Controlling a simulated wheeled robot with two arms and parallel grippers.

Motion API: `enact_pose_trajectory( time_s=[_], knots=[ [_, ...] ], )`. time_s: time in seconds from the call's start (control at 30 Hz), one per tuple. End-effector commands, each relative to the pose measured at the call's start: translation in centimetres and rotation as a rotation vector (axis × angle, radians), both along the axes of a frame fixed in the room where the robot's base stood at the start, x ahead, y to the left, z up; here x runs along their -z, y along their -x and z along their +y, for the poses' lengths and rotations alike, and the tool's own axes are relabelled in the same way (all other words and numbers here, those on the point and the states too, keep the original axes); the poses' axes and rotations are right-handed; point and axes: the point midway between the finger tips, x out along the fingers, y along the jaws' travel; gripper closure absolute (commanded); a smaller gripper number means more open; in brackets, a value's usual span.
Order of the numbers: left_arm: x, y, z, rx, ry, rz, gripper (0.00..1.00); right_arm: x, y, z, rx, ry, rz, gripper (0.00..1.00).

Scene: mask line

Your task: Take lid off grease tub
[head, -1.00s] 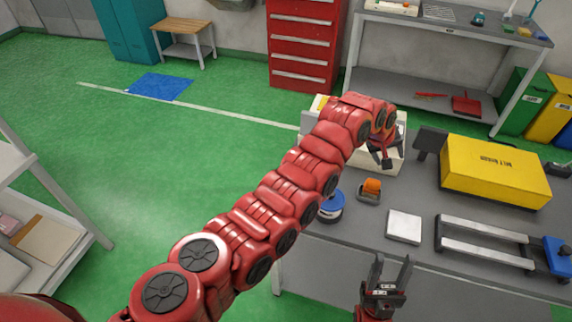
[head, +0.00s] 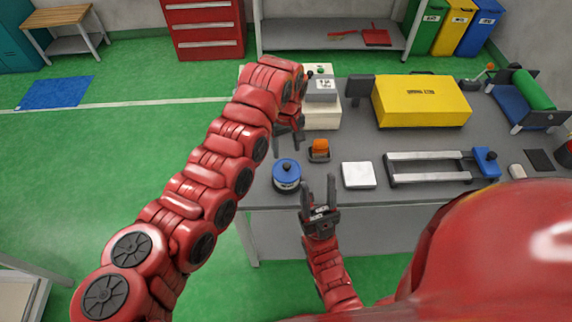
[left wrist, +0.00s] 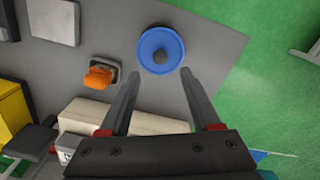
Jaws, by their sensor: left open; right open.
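The grease tub (head: 287,183) stands upright near the table's left front corner, with its round blue lid (head: 284,167) on top. The lid (left wrist: 148,42) has a dark central knob (left wrist: 160,57). My left gripper (head: 288,148) is open and empty, behind and above the tub in the head view. In the left wrist view the lid lies just beyond the open fingertips (left wrist: 160,73), between their lines and apart from them. My right gripper (head: 319,187) is open and empty, pointing up near the table's front edge, to the right of the tub.
An orange-topped item (head: 319,149) stands close right of the tub. A white pad (head: 358,175), a metal frame (head: 425,155) and a yellow case (head: 422,100) lie farther right. A pale bin (head: 322,117) is behind. Green floor is open to the left.

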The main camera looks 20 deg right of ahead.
Motion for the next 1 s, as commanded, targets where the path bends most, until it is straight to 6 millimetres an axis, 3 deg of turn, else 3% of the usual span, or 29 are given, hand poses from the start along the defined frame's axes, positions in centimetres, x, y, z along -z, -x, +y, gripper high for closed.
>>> enact_pose_trajectory(
  time_s=[0.27,0.53,0.7,0.9,1.0],
  knots=[
    [2.1,0.0,0.0,0.001,-0.001,0.000,0.36,-1.1,0.0,0.0,0.000,0.000,0.000,0.50],
    [4.6,0.3,0.2,0.001,-0.003,0.001,0.36,-3.6,0.0,0.0,0.000,0.000,0.000,0.50],
    [7.0,0.3,0.1,0.003,-0.002,0.001,0.36,-3.4,0.0,0.0,0.000,0.000,0.000,0.50],
    [7.1,0.2,0.0,0.002,0.002,-0.002,0.36,-3.3,0.0,0.0,0.000,0.000,0.000,0.50],
    [7.1,0.2,0.1,0.001,0.002,-0.002,0.52,-3.3,0.0,0.0,0.000,0.000,0.000,0.50]
  ],
)
